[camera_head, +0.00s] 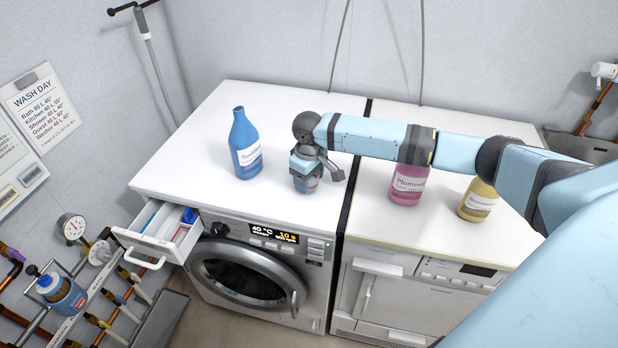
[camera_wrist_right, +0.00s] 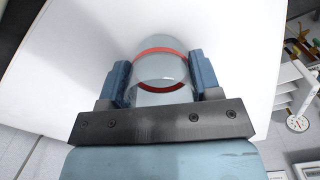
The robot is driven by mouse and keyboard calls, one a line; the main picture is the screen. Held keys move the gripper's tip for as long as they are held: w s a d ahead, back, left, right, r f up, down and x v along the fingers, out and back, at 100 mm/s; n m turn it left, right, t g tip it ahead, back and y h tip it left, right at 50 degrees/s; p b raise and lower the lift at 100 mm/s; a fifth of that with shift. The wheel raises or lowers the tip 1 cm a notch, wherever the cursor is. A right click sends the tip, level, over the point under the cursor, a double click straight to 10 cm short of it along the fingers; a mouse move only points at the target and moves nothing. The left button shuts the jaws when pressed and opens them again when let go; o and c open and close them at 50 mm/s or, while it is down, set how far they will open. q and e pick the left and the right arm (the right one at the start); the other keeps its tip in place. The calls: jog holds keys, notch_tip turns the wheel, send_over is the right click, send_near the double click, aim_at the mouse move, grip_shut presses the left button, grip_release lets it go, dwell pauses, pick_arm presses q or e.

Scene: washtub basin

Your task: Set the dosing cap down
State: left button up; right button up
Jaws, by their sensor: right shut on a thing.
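The dosing cap (camera_wrist_right: 160,52) is a clear cup with a red band. In the right wrist view it sits between the two blue fingers of my right gripper (camera_wrist_right: 161,82), which is shut on it. In the head view my right gripper (camera_head: 306,178) points down over the white top of the washing machine (camera_head: 285,125), right of the blue bottle (camera_head: 244,145). The cap (camera_head: 306,186) shows only in part below the fingers. I cannot tell whether it touches the top. My left gripper is not in view.
A pink bottle (camera_head: 406,187) and a yellow bottle (camera_head: 478,201) stand on the right-hand machine, below and beside my right arm. The detergent drawer (camera_head: 160,245) is pulled open at the front left. The washing machine's top is clear around the blue bottle.

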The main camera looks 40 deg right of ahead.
jog(key=o, duration=0.9)
jog(key=shift+f, duration=0.1)
jog(key=shift+r, duration=0.3)
notch_tip(320, 180, up, 12)
jog(key=shift+f, duration=0.1)
